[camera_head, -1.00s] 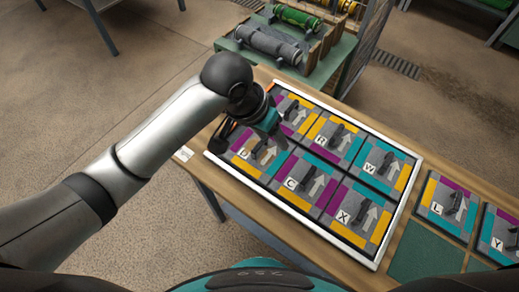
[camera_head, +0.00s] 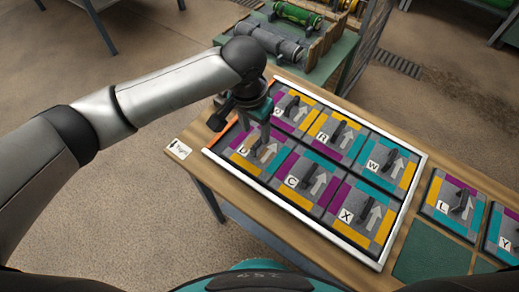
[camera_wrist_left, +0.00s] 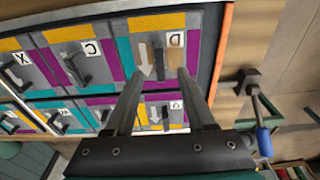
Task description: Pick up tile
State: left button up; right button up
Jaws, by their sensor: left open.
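A white-edged tray (camera_head: 312,226) on the wooden table holds several square tiles with black handles, white arrows and coloured edges. Tile D (camera_head: 243,163) is at its near left corner; tiles C (camera_head: 305,194) and X (camera_head: 350,227) follow to its right. Tiles R (camera_head: 322,128) and W (camera_head: 385,172) are in the far row. My left gripper (camera_head: 263,143) points down over tile D, its fingers apart and empty. In the left wrist view the open gripper (camera_wrist_left: 158,82) has its fingers either side of tile D's (camera_wrist_left: 151,43) lower part. Whether they touch it is unclear. My right gripper is out of view.
Tiles L (camera_head: 446,216) and Y (camera_head: 499,240) lie right of the tray, near a bare green square (camera_head: 428,254). A green stand with rollers (camera_head: 262,42) stands behind the table. In the wrist view, a dark clamp with a blue handle (camera_wrist_left: 265,140) sits beside the tray's orange end (camera_wrist_left: 222,45).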

aim_at(259, 141)
pick_arm(q)
jog(key=f, duration=0.2)
jog(key=f+b, duration=0.1)
jog(key=f, duration=0.1)
jog(key=w+d+f+b, duration=0.1)
jog(key=f, duration=0.1)
jog(key=shift+w+f, duration=0.1)
jog(key=shift+f, duration=0.3)
jog(key=shift+c, duration=0.3)
grip_shut()
dwell(0.8)
